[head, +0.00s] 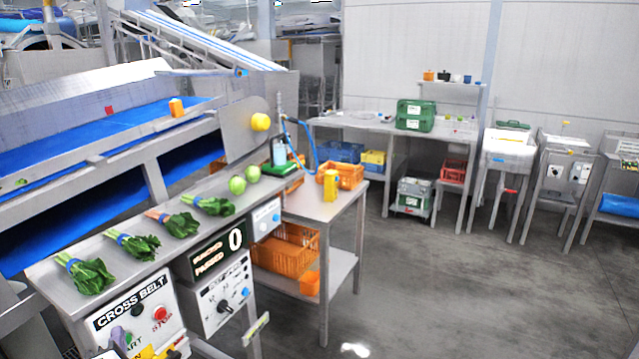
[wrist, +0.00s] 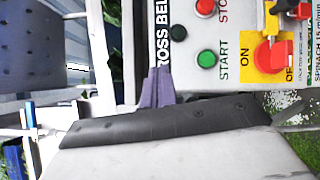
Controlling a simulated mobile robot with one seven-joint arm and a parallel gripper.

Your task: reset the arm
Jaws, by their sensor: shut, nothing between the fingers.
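My gripper (wrist: 157,88) shows in the wrist view as two purple-grey fingers pressed together, with nothing between them. It points at the CROSS BELT control panel (wrist: 225,80), with the fingertips over the panel's left edge beside the lettering. Whether they touch the panel I cannot tell. The panel carries a green START button (wrist: 207,58), a red STOP button (wrist: 205,8) and a red rotary switch (wrist: 272,55) on a yellow plate. In the head view the panel (head: 140,310) stands at the lower left. Most of my arm is out of sight.
Several bunches of leafy greens (head: 85,276) and two round green vegetables (head: 237,185) lie on the metal ledge above the panels. A side table (head: 310,205) holds an orange crate (head: 345,176) and a yellow object (head: 330,186). The floor (head: 450,290) at right is open.

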